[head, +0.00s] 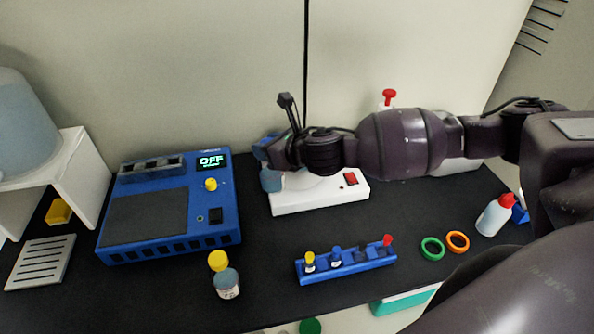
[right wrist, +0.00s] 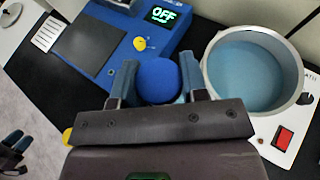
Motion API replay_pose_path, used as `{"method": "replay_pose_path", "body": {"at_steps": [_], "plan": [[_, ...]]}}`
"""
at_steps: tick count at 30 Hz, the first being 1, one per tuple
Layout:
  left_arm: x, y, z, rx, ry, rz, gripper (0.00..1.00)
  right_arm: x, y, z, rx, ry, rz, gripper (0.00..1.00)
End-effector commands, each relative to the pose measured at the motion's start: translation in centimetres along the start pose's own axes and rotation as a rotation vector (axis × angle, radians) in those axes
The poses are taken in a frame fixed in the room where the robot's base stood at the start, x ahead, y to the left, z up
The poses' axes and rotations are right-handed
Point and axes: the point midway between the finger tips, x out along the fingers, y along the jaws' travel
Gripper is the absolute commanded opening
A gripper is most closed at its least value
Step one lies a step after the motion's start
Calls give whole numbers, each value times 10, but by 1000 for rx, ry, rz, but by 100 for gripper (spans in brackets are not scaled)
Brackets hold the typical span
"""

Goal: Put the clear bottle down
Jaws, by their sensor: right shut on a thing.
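My right gripper (right wrist: 158,80) is shut on the clear bottle (head: 271,181). In the right wrist view I look down on its round blue cap (right wrist: 157,82) between the two fingers. In the head view its bluish body shows below the gripper, between the blue device and the white heater unit. The gripper hides much of the bottle. I cannot tell whether its base touches anything. A small part at the left edge of the right wrist view looks like my left gripper (right wrist: 15,143), too small to tell if it is open.
A blue device (head: 222,217) reading OFF stands left of the held bottle. The white heater unit (head: 318,198) carries a round bath (right wrist: 250,75) of blue liquid. A yellow-capped bottle (head: 227,284) and a blue rack (head: 345,265) stand in front. The black bench between them is free.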

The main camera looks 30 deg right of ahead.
Motion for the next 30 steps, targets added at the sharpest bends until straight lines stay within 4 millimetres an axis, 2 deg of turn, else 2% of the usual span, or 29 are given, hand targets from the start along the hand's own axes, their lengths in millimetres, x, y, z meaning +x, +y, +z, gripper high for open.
{"method": "replay_pose_path", "body": {"at_steps": [18, 30], "plan": [[8, 2, 6, 1, 7, 2, 43, 23, -41, 50, -96, -3, 215, 0], [12, 3, 12, 0, 5, 3, 43, 26, -74, 74, -127, 0, 308, 0]]}}
